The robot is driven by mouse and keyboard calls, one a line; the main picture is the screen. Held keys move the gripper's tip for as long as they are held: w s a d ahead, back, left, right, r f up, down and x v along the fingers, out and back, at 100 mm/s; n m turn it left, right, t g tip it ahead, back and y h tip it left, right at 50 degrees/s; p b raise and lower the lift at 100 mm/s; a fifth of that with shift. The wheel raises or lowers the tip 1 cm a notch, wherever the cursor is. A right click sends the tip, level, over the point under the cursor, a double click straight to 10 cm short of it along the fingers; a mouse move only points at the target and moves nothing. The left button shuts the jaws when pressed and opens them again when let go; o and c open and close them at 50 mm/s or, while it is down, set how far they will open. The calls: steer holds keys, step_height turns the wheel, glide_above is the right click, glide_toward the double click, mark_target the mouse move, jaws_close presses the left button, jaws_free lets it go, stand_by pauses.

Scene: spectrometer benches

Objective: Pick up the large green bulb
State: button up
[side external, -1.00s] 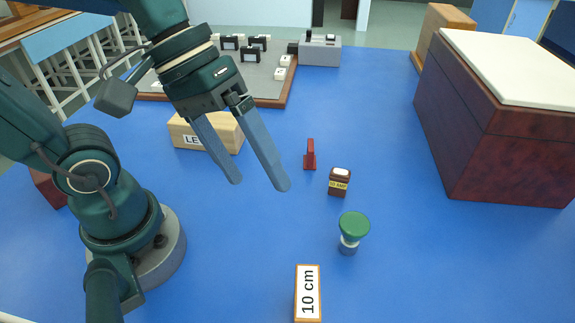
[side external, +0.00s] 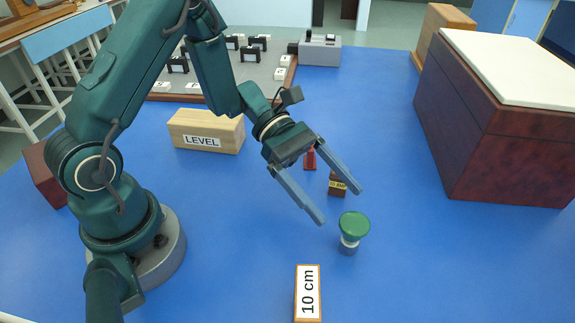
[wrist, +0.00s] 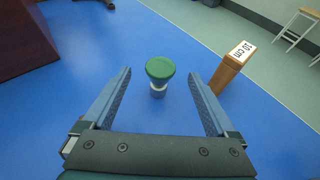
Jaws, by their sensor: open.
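The large green bulb (side external: 354,225) has a wide round green top on a narrower white and grey base. It stands upright on the blue table. In the wrist view the bulb (wrist: 160,70) is centred beyond the fingertips, between the lines of the two fingers. My gripper (side external: 342,207) is open and empty, tilted down toward the bulb from its upper left, close to it. In the wrist view my gripper (wrist: 160,75) shows both fingers spread wide with nothing between them.
A wooden block marked "10 cm" (side external: 308,293) stands near the bulb, toward the front. A small brown box (side external: 338,186) and a red piece (side external: 310,160) lie behind my fingers. The "LEVEL" block (side external: 207,132) is farther left. A large dark red box (side external: 490,130) stands right.

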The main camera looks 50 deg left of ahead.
mark_target(347, 217)
steer(key=shift+f, duration=0.25)
steer(key=shift+x, duration=2.45)
steer(key=shift+s, duration=0.1)
jaws_close()
